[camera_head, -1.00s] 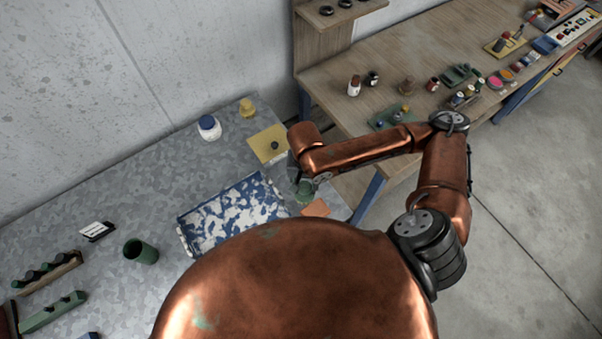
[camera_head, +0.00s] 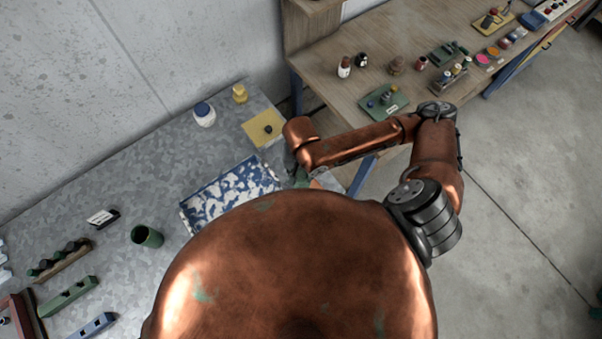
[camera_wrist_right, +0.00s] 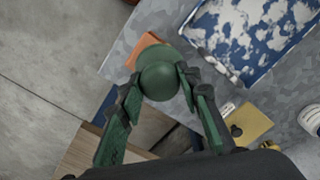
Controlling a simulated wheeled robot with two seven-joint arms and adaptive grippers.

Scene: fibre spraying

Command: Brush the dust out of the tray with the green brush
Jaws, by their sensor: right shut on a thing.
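The tray (camera_head: 206,203) is blue with pale grey-white patches of dust spread over its floor. It lies on the grey metal table, and my copper-coloured body hides its near side. My right gripper (camera_head: 302,178) is at the right side of the tray, partly hidden by its own arm. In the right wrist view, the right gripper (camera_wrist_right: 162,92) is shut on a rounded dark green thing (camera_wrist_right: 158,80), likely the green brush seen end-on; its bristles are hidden. It sits beside the tray (camera_wrist_right: 202,50), apart from it in that view. My left gripper is not seen.
An orange block (camera_wrist_right: 144,47) lies by the held thing. A yellow plate (camera_head: 264,128), a white jar (camera_head: 204,115) and a yellow bottle (camera_head: 239,94) stand behind the tray. A green cup (camera_head: 147,237) and racks are at left. A wooden bench (camera_head: 400,40) is at right.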

